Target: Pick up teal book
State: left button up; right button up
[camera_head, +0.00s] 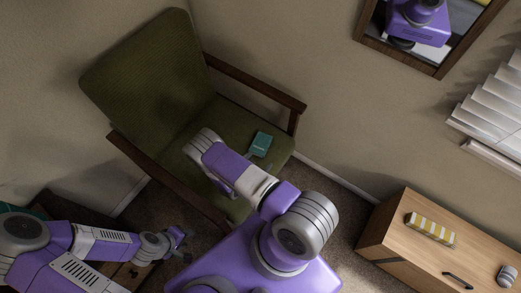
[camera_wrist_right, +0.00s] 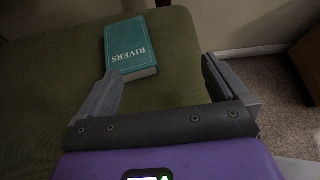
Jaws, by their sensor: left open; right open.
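The teal book (camera_head: 261,143) lies flat on the green seat of the armchair (camera_head: 228,118), near its front right part. In the right wrist view the book (camera_wrist_right: 130,45) shows its cover with the word RIVERS. My right gripper (camera_wrist_right: 161,67) is open and empty, with the book ahead of it and toward the left finger. The left finger overlaps the book's near left corner in the picture; I cannot tell if they touch. My left gripper (camera_head: 181,243) is open and empty at the lower left, away from the book.
Wooden armrests (camera_head: 255,84) flank the seat on both sides. A wooden cabinet (camera_head: 390,230) at the lower right bears a yellow-and-white striped object (camera_head: 430,229) and a grey object (camera_head: 507,275). A dark wooden piece of furniture (camera_head: 62,207) stands at the lower left, near my left arm.

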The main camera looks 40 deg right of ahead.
aim_at(259, 147)
jog(key=w, duration=0.1)
jog(key=w+n+t, duration=0.1)
jog(key=w+f+t, duration=0.1)
jog(key=shift+w+a+n+b, duration=0.15)
jog(key=shift+a+n+b, duration=0.15)
jog(key=shift+b, duration=0.05)
jog(key=shift+w+d+f+t, duration=0.3)
jog(key=shift+w+d, duration=0.2)
jog(key=shift+d, duration=0.2)
jog(key=b+x, duration=0.2)
jog(key=x, duration=0.3)
jog(key=shift+w+d+b, duration=0.1)
jog(key=shift+d+b, duration=0.1)
jog(key=shift+b, duration=0.1)
jog(key=c, duration=0.9)
